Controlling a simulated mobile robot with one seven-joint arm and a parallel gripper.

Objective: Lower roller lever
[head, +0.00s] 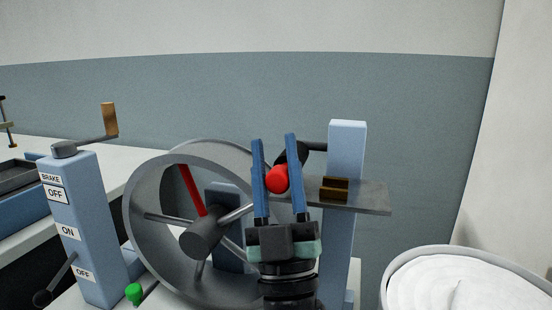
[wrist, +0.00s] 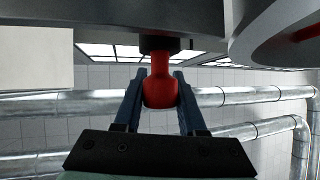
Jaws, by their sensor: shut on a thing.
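The roller lever shows as a red rounded knob (head: 277,179) on a dark arm that joins the blue-grey post (head: 347,215) to the right of the wheel. My gripper (head: 276,150) points up, with its two blue fingers on either side of the red knob. In the wrist view the red knob (wrist: 160,90) sits between the fingertips (wrist: 158,88), its neck running up to a dark part. The gripper is shut on the knob. Much of the lever's arm is hidden behind the right finger.
A large grey spoked wheel (head: 135,225) with one red spoke stands left of my gripper. A blue brake box (head: 88,215) with a crank stands farther left. A grey plate (head: 372,197) with a brown block juts from the post. A round can of white fibre (head: 455,285) is at right.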

